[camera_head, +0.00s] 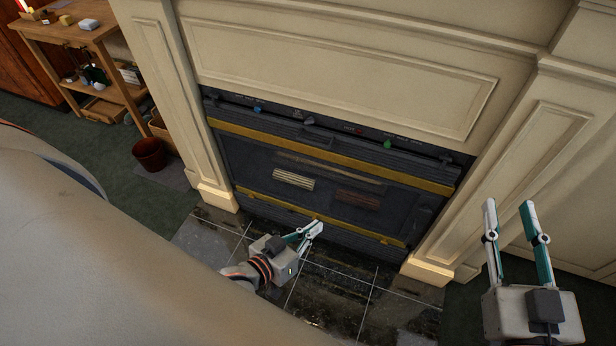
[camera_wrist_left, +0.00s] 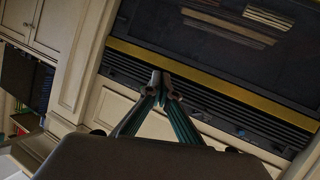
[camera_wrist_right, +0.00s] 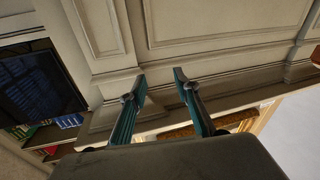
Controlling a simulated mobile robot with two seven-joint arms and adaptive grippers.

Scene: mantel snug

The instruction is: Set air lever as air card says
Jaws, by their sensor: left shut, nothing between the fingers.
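A dark stove front (camera_head: 330,185) with brass-coloured bars is set in the cream surround. A control strip along its top carries a blue knob (camera_head: 258,107), a grey knob (camera_head: 309,121) and a green knob (camera_head: 387,143). The small markings beside them are unreadable, and I cannot tell which is the air lever. I cannot make out an air card. My left gripper (camera_head: 318,227) is shut and empty, low in front of the stove; its closed fingertips also show in the left wrist view (camera_wrist_left: 160,78). My right gripper (camera_head: 508,205) is open and empty, right of the stove.
A wooden shelf unit (camera_head: 88,38) with small items stands at the back left. A reddish bucket (camera_head: 149,154) stands on the floor beside the surround. The dark tiled hearth (camera_head: 335,300) looks clear. A cream pillar (camera_head: 505,150) borders the stove on the right.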

